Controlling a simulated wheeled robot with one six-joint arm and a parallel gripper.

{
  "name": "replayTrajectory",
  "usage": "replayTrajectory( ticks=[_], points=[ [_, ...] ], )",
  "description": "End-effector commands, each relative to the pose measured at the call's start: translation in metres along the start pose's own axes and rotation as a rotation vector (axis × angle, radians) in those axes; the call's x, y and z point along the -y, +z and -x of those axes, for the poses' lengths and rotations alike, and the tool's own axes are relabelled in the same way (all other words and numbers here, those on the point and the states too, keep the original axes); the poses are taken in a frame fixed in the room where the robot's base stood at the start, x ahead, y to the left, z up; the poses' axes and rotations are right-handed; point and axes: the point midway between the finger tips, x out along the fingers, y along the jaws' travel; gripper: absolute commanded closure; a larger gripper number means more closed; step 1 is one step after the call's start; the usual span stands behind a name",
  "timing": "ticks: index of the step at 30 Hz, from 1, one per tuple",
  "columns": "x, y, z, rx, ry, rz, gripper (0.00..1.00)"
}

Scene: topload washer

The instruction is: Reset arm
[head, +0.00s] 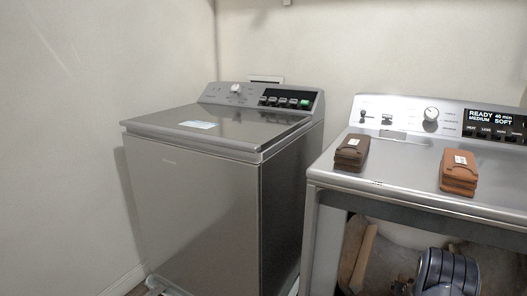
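The topload washer (192,195) stands at centre left, a brushed grey box. Its lid (215,128) is down flat, with a small pale label on top. Its rear control panel (262,97) has a white knob, a row of dark buttons and one green-lit button. My gripper does not show in the head view, so its state is hidden. A dark, ringed rounded shape at the bottom right may be part of my arm; I cannot tell for sure.
A second silver appliance (405,165) stands at right, its panel lit "READY". A dark brown box-shaped item (352,150) and a reddish-brown one (458,173) lie on its top. A narrow gap separates the two machines. Plain walls stand behind and at left.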

Motion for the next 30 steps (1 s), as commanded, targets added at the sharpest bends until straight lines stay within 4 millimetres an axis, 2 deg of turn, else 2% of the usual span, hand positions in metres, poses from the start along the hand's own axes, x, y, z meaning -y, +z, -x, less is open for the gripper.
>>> replayTrajectory(
  ticks=[2,4,11,22,29,30],
  points=[
    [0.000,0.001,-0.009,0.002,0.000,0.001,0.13],
    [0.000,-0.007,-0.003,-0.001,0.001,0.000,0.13],
    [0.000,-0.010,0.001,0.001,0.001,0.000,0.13],
    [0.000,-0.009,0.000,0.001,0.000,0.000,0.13],
    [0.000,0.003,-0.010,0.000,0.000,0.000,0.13],
    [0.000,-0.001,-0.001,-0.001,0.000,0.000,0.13]
  ],
)
